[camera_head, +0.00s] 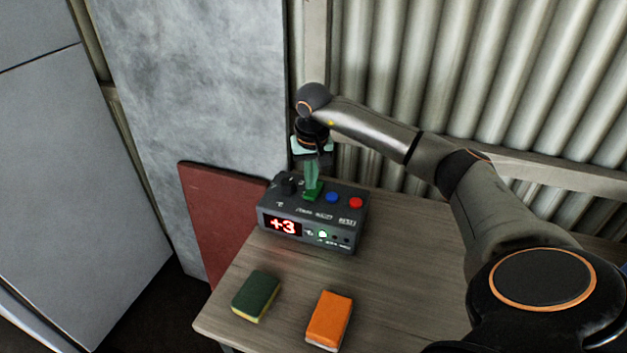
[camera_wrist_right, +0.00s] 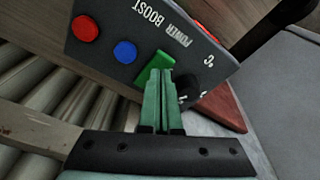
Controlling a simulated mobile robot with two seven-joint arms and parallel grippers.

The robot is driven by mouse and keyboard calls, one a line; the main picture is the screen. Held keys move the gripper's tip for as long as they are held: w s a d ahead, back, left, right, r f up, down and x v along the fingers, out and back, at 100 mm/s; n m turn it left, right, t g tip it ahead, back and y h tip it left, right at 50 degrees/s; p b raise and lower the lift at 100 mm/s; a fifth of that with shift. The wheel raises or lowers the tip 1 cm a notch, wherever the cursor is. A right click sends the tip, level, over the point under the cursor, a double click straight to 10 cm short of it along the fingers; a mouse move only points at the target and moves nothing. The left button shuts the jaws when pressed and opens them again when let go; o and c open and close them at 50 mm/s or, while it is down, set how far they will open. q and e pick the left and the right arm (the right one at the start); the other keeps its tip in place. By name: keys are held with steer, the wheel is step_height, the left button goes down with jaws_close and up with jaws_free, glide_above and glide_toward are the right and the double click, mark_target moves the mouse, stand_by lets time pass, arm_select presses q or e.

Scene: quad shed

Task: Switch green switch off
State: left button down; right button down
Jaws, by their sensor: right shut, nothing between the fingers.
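A dark grey control box (camera_head: 290,212) stands on the wooden table, its red display reading "+3" and a green light (camera_head: 323,234) lit on its front. The green switch (camera_head: 311,196) is on its top face, left of a blue button (camera_head: 332,197) and a red button (camera_head: 355,203). My right gripper (camera_head: 311,188) is shut and empty, pointing down with its fingertips at the green switch and partly hiding it. In the right wrist view the fingertips (camera_wrist_right: 160,75) overlap the green switch (camera_wrist_right: 152,68); I cannot tell whether they touch it. My left gripper is not in view.
A black knob (camera_head: 289,184) is on the box just left of the fingers. A green sponge (camera_head: 257,295) and an orange sponge (camera_head: 329,318) lie at the table's front. The table (camera_head: 405,265) is clear right of the box. A corrugated wall (camera_head: 420,70) stands behind.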

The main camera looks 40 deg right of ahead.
mark_target(311, 194)
steer(key=shift+f+b, duration=0.6)
steer(key=shift+f, duration=0.4)
stand_by(0.8)
step_height(311, 194, up, 7)
steer(key=p, duration=0.6)
steer(key=shift+r, duration=0.1)
stand_by(0.3)
